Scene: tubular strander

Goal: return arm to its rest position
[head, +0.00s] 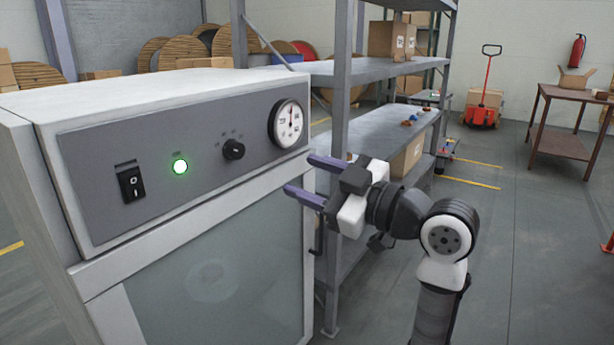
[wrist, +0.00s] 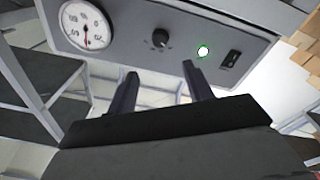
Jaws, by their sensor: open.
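My gripper (head: 308,179) is open and empty, raised in front of the right part of a white cabinet (head: 210,270). Its two purple-grey fingers point left toward the cabinet's front, just below the gauge. In the wrist view my gripper (wrist: 158,78) shows its fingers spread apart with nothing between them. The cabinet's grey control panel (head: 100,175) carries a black rocker switch (head: 131,182), a lit green lamp (head: 180,167), a black knob (head: 233,149) and a round dial gauge (head: 287,124). I cannot tell whether the fingers touch the cabinet.
A grey metal shelf (head: 375,130) stands close behind my gripper, with a cardboard box (head: 390,40) and small parts on it. A red pallet truck (head: 484,100) and a brown table (head: 565,140) stand farther back.

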